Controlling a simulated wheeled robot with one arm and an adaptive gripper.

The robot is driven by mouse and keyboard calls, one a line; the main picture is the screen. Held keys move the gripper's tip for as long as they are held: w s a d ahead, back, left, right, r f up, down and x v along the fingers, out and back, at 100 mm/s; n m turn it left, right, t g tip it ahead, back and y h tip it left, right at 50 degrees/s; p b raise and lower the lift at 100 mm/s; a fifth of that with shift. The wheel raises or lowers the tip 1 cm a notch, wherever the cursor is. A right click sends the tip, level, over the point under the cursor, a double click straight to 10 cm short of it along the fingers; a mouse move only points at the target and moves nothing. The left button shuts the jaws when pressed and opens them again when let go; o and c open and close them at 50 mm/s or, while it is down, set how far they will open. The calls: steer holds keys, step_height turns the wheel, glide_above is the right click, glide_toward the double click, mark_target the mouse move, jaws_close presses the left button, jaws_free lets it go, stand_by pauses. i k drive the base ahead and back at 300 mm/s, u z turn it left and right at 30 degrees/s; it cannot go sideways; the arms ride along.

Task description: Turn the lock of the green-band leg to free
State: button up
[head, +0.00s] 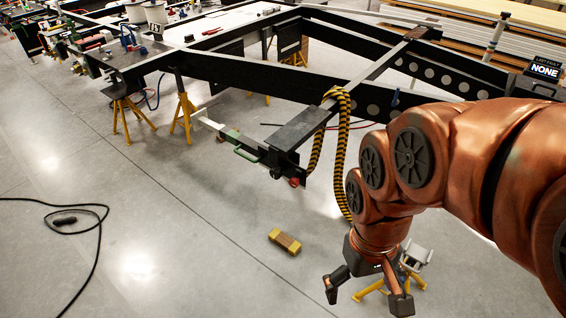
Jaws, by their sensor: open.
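A corner leg assembly sits under the near end of the black chassis (299,84), left of my arm. It has a pale flat bar (212,126), a green piece (233,133) that may be the green band, a green handle (245,153) and a red knob (294,183). Which part is the lock, and how it is set, is too small to tell. My gripper (367,299) is open and empty, pointing down at the lower right, well apart from this leg. More green and red parts (85,43) show at the far left end of the chassis.
Yellow stands (184,114) support the chassis; another (375,288) is beside my gripper. A yellow-and-black striped hose (341,150) hangs between my arm and the leg. A yellow-ended block (285,241) and a black cable (98,232) lie on otherwise clear floor.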

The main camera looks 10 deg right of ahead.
mark_target(294, 182)
steer(key=u, duration=1.6)
steer(key=k, duration=0.45)
steer(key=u, duration=0.3)
